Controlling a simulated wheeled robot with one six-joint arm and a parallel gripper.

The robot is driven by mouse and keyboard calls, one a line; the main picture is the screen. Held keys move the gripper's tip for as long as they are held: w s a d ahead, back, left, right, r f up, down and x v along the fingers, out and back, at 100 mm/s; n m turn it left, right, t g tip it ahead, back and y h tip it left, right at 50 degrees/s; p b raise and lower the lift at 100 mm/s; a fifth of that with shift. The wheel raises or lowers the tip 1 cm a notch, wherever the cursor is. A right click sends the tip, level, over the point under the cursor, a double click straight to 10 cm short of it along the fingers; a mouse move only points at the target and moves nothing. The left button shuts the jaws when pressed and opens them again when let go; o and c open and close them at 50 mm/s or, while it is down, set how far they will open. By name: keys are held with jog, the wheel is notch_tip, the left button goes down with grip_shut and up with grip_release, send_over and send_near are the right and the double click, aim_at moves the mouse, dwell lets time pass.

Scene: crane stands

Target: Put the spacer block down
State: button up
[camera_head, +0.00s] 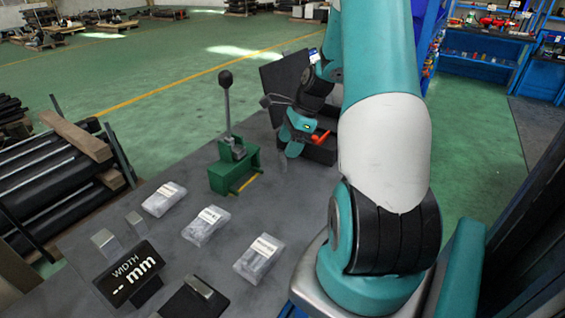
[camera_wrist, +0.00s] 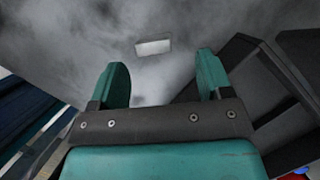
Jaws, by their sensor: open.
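In the wrist view, a small pale rectangular block (camera_wrist: 153,47) lies on the grey tabletop (camera_wrist: 75,40), apart from my gripper (camera_wrist: 162,68) and beyond its two teal fingers. The fingers are spread with nothing between them. I cannot tell for sure that this is the spacer block. In the head view, my gripper (camera_head: 298,128) is low over the back right of the table, beside a dark box; its fingertips are not clear there. Two small metal blocks, one nearer (camera_head: 105,242) and one farther (camera_head: 134,220), stand at the table's left.
A green lever press (camera_head: 235,168) stands left of my gripper. A WIDTH display (camera_head: 127,275) and a dark stand with a metal piece (camera_head: 200,287) are at the front left. A dark open box (camera_wrist: 262,85) is close at right.

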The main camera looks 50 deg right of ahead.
aim_at(283, 159)
jog(key=x, duration=0.3)
jog(key=p+x, duration=0.1)
jog(key=x, duration=0.1)
jog(key=shift+s+a+f, duration=0.2)
jog(key=shift+a+f, duration=0.1)
jog(key=c, duration=1.1)
jog(key=shift+r, duration=0.1)
